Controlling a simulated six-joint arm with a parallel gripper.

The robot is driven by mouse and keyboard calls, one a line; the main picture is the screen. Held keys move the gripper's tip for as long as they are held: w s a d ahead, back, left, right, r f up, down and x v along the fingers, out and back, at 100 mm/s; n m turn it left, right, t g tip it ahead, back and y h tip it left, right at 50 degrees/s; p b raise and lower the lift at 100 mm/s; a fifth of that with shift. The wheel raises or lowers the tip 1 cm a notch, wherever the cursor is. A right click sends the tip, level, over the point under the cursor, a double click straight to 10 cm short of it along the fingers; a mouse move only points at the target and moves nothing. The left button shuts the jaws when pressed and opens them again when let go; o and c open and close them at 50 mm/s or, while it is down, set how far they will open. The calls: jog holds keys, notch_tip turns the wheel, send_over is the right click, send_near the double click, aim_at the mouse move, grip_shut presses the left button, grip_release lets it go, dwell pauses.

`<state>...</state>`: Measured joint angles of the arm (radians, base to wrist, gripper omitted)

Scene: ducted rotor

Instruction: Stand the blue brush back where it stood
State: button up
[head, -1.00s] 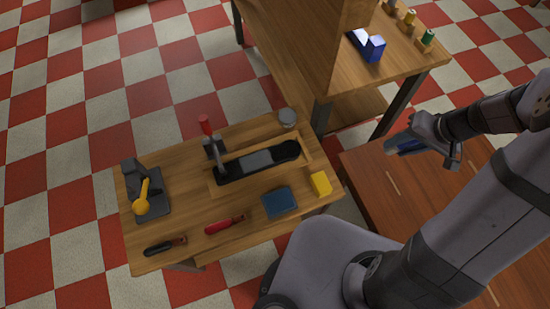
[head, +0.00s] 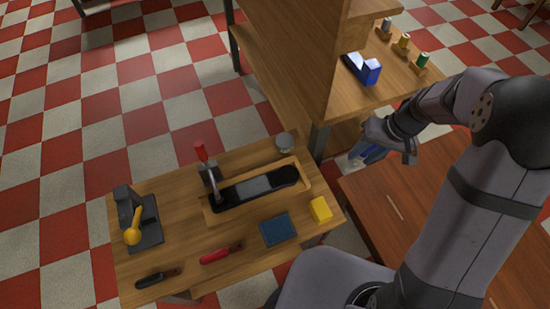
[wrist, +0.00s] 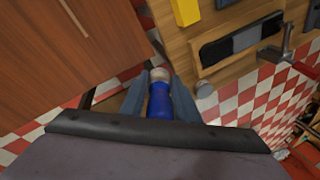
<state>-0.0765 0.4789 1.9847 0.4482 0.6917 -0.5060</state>
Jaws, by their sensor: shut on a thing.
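My gripper (wrist: 158,82) is shut on the blue brush (wrist: 159,103), seen in the wrist view between the two blue-grey fingers. The brush's blue body points toward the camera, with a pale, rounded end beyond it. In the head view my gripper (head: 378,154) hangs in the air by the gap between the brown table and the wooden shelf unit. The brush is mostly hidden there by the fingers and wrist. I cannot tell from these frames which spot the brush stood in.
The workbench (head: 185,215) holds a skateboard-like black item (head: 255,188), a yellow block (head: 320,209), a blue pad (head: 277,229) and a red-handled tool (head: 220,254). The shelf unit (head: 290,60) holds a blue object (head: 362,68) and several small coloured spools. The brown table (head: 390,215) looks largely clear.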

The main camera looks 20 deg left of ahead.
jog(key=s+a+f+n+b, duration=0.1)
jog(key=a+f, duration=0.1)
jog(key=a, duration=0.5)
jog(key=s+a+f+n+h+b, duration=0.1)
jog(key=a+f+n+b, duration=0.1)
jog(key=a, duration=0.5)
jog(key=s+a+f+n+b, duration=0.1)
jog(key=a+f+b, duration=0.1)
jog(key=a, duration=0.6)
jog(key=shift+s+f+g+h, duration=0.1)
jog(key=shift+s+g+h, duration=0.2)
jog(key=shift+h, duration=0.1)
jog(key=a+r+h+b, duration=0.1)
jog(key=a+r+b, duration=0.1)
jog(key=a, duration=1)
jog(key=shift+r+m, duration=0.3)
jog(key=shift+r, duration=0.15)
jog(key=shift+f, duration=0.1)
jog(key=shift+w+f+p, duration=0.1)
jog(key=shift+f+p, duration=0.4)
jog(key=shift+f, duration=4.4)
jog(key=shift+d+f, duration=0.1)
jog(key=o, duration=1)
jog(key=shift+o, duration=0.2)
